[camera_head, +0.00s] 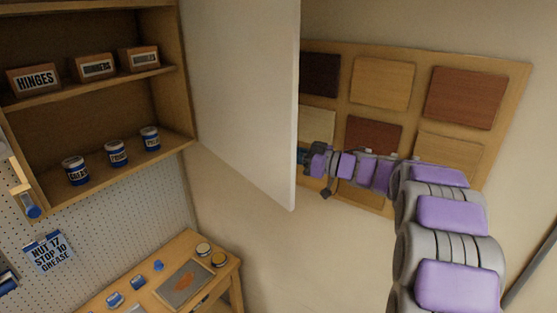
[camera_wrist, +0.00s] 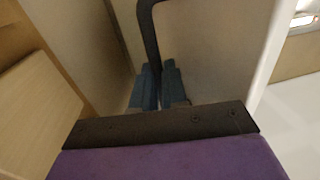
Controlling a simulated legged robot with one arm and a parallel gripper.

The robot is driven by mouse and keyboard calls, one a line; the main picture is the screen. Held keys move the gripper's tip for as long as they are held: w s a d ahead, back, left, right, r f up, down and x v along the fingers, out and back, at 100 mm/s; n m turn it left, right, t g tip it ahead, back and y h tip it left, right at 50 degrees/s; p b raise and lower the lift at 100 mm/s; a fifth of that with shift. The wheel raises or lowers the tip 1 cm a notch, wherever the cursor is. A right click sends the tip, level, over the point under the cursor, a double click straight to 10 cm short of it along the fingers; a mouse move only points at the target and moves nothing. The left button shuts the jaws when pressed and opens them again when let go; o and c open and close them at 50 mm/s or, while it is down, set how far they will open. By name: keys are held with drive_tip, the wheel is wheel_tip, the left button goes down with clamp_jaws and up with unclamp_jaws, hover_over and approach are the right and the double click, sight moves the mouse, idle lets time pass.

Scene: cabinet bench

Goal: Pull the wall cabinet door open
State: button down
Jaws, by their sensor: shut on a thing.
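The white wall cabinet door (camera_head: 245,95) stands swung well out from the open wooden cabinet (camera_head: 100,98) in the head view. In the wrist view the door's pale face (camera_wrist: 220,50) fills the upper middle. A dark bar handle (camera_wrist: 148,30) stands out from it. My gripper (camera_wrist: 160,82) is shut on this handle, with one blue finger on each side. In the head view my gripper (camera_head: 304,157) is at the door's right edge, partly hidden behind it, and the handle is hidden.
The cabinet shelves hold labelled boxes (camera_head: 95,67) and blue-and-white cans (camera_head: 117,153). A board of wood samples (camera_head: 420,55) hangs on the wall behind my arm. A workbench (camera_head: 185,245) with small items and a pegboard (camera_head: 120,200) are below.

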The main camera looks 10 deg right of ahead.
drive_tip(key=shift+w+d+f, duration=0.15)
drive_tip(key=c, duration=1.6)
unclamp_jaws()
drive_tip(key=shift+w, duration=0.1)
drive_tip(key=shift+o, duration=1.4)
drive_tip(key=shift+w+f, duration=0.15)
drive_tip(key=shift+w, duration=0.1)
drive_tip(key=shift+o, duration=0.8)
drive_tip(key=shift+s, duration=0.2)
